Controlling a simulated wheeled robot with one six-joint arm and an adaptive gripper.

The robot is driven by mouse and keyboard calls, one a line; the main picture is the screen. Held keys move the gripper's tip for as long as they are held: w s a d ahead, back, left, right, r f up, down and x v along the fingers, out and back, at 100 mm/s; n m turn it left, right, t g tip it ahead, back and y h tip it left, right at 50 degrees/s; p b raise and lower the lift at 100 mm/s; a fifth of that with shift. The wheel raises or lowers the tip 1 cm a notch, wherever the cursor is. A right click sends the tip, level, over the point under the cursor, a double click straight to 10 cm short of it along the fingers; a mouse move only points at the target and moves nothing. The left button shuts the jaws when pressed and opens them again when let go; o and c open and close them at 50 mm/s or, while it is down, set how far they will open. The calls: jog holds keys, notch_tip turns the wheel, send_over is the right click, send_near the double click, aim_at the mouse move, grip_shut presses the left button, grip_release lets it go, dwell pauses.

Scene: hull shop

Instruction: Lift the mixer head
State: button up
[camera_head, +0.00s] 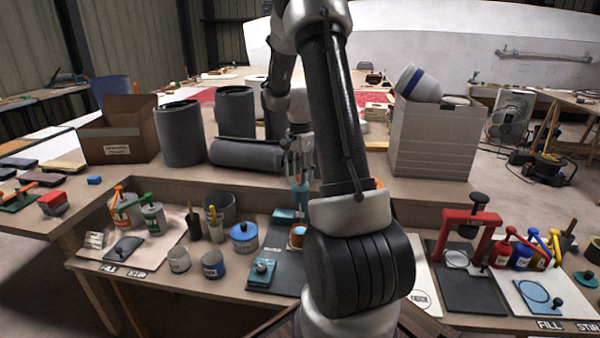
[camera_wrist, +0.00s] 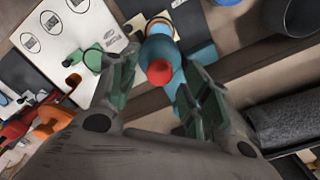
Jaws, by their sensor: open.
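A blue mixer (camera_head: 300,196) stands on the bench at the picture's centre, partly hidden behind my arm. In the wrist view its blue head (camera_wrist: 162,48) has a red knob (camera_wrist: 160,72) on top and points away from me. My gripper (camera_head: 298,165) is above the mixer, pointing down. In the wrist view my gripper (camera_wrist: 157,80) is open, with one finger on each side of the blue head near the red knob. I cannot tell whether the fingers touch it.
Grey rolls (camera_head: 236,112) and a cardboard box (camera_head: 118,133) stand behind on the left, a large pale bin (camera_head: 437,138) behind on the right. Dispensers and a blue lidded pot (camera_head: 244,237) stand left. A red press (camera_head: 471,226) stands right. Free bench is narrow.

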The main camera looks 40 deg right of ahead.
notch_tip(320, 180, up, 12)
dwell(0.4)
dwell(0.5)
jog(key=s+a+r+n+t, duration=0.2)
jog(key=s+a+r+n, duration=0.1)
jog(key=s+a+n, duration=0.6)
jog(key=s+a+r+n+t, duration=0.2)
jog(key=s+a+r+n, duration=0.2)
jog(key=s+a+n, duration=0.5)
jog(key=s+a, duration=0.1)
jog(key=s, duration=0.5)
jog(key=shift+s+n, duration=0.25)
jog(key=shift+n, duration=0.05)
